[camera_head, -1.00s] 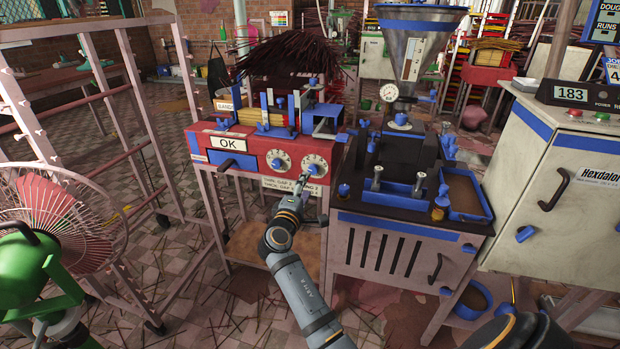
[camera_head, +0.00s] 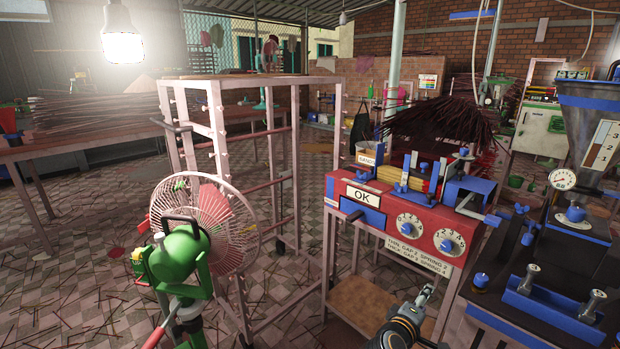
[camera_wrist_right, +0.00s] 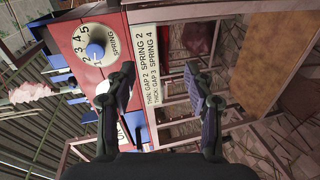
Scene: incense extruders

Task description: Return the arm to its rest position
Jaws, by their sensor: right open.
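My right gripper (camera_head: 428,294) is low in the head view, just below the front of the red machine (camera_head: 388,212). In the right wrist view its two fingers (camera_wrist_right: 163,88) are spread apart with nothing between them. The machine's left dial (camera_head: 411,222) and right dial (camera_head: 450,240) are above the gripper and apart from it. In the right wrist view the dial marked SPRING (camera_wrist_right: 95,48) is left of the fingers, beside the white gap-and-spring label (camera_wrist_right: 153,65). My left gripper is not in view.
A green-bodied fan (camera_head: 180,262) stands at left front, beside a pink rack (camera_head: 217,130). A black-topped extruder (camera_head: 545,255) stands close on the right. A wooden shelf (camera_head: 362,305) lies under the machine. Tiled floor with scattered sticks is open at left.

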